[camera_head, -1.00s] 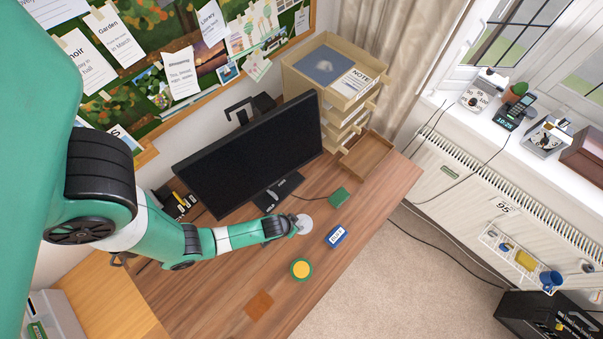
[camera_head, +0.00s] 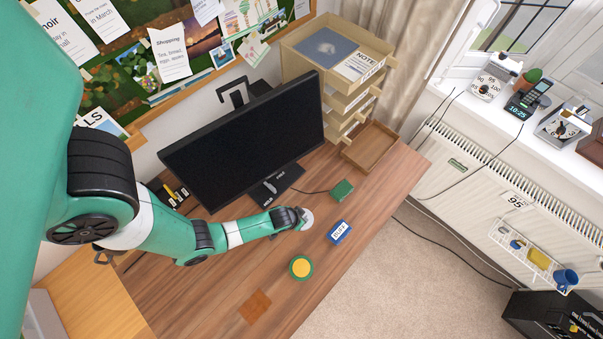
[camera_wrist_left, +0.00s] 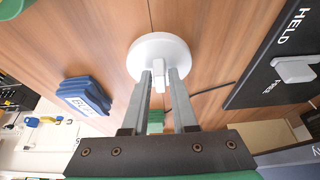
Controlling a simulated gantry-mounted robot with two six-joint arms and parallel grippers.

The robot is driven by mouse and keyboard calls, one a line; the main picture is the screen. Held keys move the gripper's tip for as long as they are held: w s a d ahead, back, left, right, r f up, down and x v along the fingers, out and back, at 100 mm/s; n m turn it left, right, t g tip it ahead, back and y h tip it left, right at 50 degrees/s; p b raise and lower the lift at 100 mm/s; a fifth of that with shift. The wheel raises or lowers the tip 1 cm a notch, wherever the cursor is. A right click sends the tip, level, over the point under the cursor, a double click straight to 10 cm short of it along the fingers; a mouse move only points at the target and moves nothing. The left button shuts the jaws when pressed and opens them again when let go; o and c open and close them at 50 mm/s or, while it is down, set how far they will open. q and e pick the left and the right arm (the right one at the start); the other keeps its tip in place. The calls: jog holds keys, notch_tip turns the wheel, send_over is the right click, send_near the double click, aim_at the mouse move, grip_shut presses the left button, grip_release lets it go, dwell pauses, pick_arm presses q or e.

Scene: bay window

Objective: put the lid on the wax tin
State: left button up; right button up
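The wax tin (camera_head: 301,267) is a round tin with yellow wax and a green rim, uncovered on the desk. The lid (camera_head: 307,218) is a pale round disc on the desk near the monitor's foot. In the left wrist view the lid (camera_wrist_left: 158,50) shows a small upright knob. My left gripper (camera_head: 299,217) is at the lid. Its two fingers (camera_wrist_left: 159,80) stand on either side of the knob, with a narrow gap seeming to show at each side. My right gripper is not in view.
A blue labelled block (camera_head: 340,232) lies right of the lid. A green box (camera_head: 342,190) and the monitor (camera_head: 245,135) stand behind. An orange-brown square (camera_head: 256,306) lies in front of the tin. The desk between lid and tin is clear.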

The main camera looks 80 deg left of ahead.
pick_arm(q)
grip_shut()
jog(key=shift+r+p, duration=0.75)
jog(key=shift+r+p, duration=1.7)
jog(key=shift+r, duration=0.05)
notch_tip(320, 180, up, 10)
jog(key=p, duration=1)
jog(key=shift+r, duration=0.2)
